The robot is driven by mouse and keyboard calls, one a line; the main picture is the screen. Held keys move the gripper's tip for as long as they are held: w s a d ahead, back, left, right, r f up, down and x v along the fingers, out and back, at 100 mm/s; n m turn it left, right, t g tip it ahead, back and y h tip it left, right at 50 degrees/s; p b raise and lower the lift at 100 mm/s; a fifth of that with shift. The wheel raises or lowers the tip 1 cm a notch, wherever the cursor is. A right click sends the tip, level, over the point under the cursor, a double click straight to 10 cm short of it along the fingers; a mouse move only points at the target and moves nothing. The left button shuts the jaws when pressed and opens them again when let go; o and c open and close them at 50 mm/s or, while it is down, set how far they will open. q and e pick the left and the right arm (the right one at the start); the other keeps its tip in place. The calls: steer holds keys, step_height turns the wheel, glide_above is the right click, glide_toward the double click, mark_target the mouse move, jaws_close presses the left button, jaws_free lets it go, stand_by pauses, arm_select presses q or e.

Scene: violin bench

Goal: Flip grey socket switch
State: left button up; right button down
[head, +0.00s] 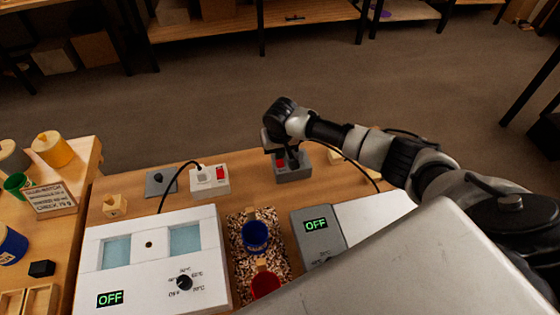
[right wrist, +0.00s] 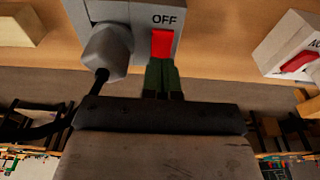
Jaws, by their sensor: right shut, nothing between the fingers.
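The grey socket (head: 293,174) stands on the bench at its far side, with a red switch that partly shows beside my gripper in the head view. In the right wrist view the grey socket (right wrist: 138,38) carries the word OFF above its red switch (right wrist: 162,43), and a grey plug (right wrist: 106,50) with a black cable sits in it. My right gripper (head: 287,160) is over the socket. In the right wrist view its closed green fingers (right wrist: 161,64) are at the lower edge of the switch; I cannot tell whether they touch it. My left gripper is not in view.
A white socket (head: 209,182) with a red switch stands to the left; it also shows in the right wrist view (right wrist: 288,46). A white device (head: 150,256) and a grey device (head: 318,232) both display OFF. Blue (head: 255,235) and red (head: 265,284) pots sit between them.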

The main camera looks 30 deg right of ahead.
steer(key=shift+s+f+b, duration=0.1)
steer(key=shift+f+b, duration=0.25)
steer(key=shift+f, duration=0.4)
stand_by(0.3)
steer(key=shift+r+p, duration=0.75)
steer(key=shift+p, duration=0.25)
step_height(320, 180, up, 6)
steer(key=p, duration=0.6)
steer(key=shift+f, duration=0.3)
